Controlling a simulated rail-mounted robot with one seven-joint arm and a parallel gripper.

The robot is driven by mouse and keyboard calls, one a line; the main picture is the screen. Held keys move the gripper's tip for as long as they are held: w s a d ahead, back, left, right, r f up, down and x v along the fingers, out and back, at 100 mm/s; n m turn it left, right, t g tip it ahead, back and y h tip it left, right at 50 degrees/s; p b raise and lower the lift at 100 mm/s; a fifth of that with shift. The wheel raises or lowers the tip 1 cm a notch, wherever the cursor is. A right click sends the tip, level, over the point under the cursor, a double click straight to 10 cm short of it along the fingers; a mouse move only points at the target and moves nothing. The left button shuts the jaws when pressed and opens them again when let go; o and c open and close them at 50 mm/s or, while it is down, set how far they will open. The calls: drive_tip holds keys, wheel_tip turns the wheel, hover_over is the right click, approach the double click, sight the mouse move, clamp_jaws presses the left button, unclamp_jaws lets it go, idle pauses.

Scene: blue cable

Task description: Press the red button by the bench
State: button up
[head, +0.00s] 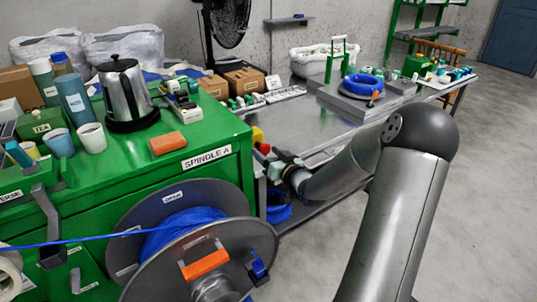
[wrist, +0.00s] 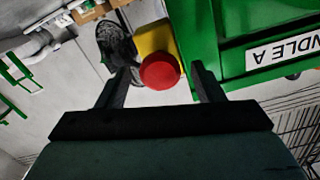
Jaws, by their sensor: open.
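The red button (wrist: 160,71) is a round red cap on a yellow housing (wrist: 153,38). In the wrist view it shows between and beyond the two dark fingertips of my gripper (wrist: 162,72), which is open with nothing between its fingers. The button also shows small in the head view (head: 264,148), beside the right end of the green cabinet (head: 215,176). In the head view my gripper (head: 274,160) is just to the right of the button and points towards it. A gap or contact between them cannot be told.
A cable reel (head: 125,215) with blue cable stands in front of the cabinet. The metal bench (head: 290,125) lies behind my arm and bears a blue cable coil (head: 362,84). A kettle (head: 124,90) and cups stand on the cabinet. The floor at right is clear.

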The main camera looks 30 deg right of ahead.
drive_tip(key=shift+c, duration=0.3)
clamp_jaws()
drive_tip(key=shift+w+a+b, duration=0.1)
drive_tip(key=shift+w+b, duration=0.25)
drive_tip(key=shift+w, duration=0.2)
drive_tip(key=shift+r, duration=0.1)
drive_tip(key=shift+o, duration=0.3)
unclamp_jaws()
drive_tip(key=shift+w, duration=0.1)
drive_tip(key=s+d, duration=0.2)
drive_tip(key=s, duration=1.5)
drive_tip(key=shift+s+d, duration=0.2)
drive_tip(key=shift+d, duration=0.05)
